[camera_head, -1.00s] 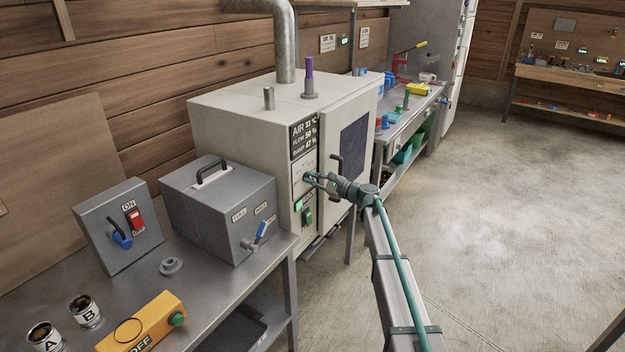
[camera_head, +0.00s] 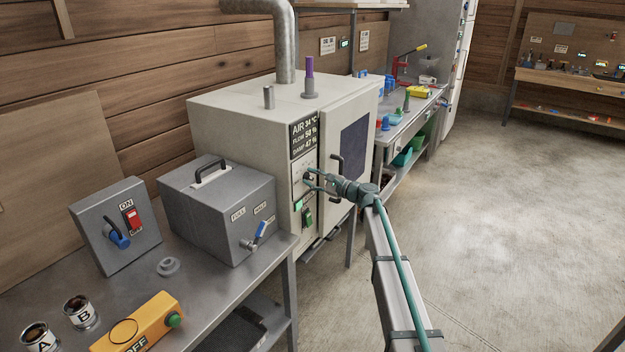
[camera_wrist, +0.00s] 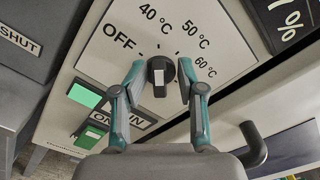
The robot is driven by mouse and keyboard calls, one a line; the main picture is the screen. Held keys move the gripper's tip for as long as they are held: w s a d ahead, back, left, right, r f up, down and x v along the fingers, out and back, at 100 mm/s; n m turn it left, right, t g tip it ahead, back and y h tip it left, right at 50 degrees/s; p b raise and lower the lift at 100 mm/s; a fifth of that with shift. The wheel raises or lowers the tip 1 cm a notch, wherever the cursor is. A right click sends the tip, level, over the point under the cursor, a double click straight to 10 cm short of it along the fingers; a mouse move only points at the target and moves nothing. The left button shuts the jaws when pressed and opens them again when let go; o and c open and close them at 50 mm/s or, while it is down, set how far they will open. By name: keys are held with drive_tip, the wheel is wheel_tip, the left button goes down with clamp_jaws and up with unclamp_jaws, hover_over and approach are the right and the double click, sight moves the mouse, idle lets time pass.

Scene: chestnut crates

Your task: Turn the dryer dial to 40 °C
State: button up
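The dryer (camera_head: 235,120) is a pale cabinet with a dial on its front control strip. In the wrist view the black dial (camera_wrist: 161,76) stands between the fingertips of my gripper (camera_wrist: 160,70), with a narrow gap on each side. My gripper (camera_head: 309,178) is open in front of the strip. The scale (camera_wrist: 160,30) reads OFF, 40, 50 and 60 °C. A white patch shows on the dial's lower part; I cannot tell which mark the dial points at. The dryer display (camera_head: 303,135) reads AIR 34 °C.
A green lamp (camera_wrist: 84,95) and a green switch (camera_wrist: 90,134) labelled ON sit below the dial. The dryer door handle (camera_head: 337,168) is close to my gripper. A grey fuel box (camera_head: 215,215) stands on the bench at left. The floor at right is clear.

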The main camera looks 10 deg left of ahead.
drive_tip(key=v, duration=1.2)
idle(0.3)
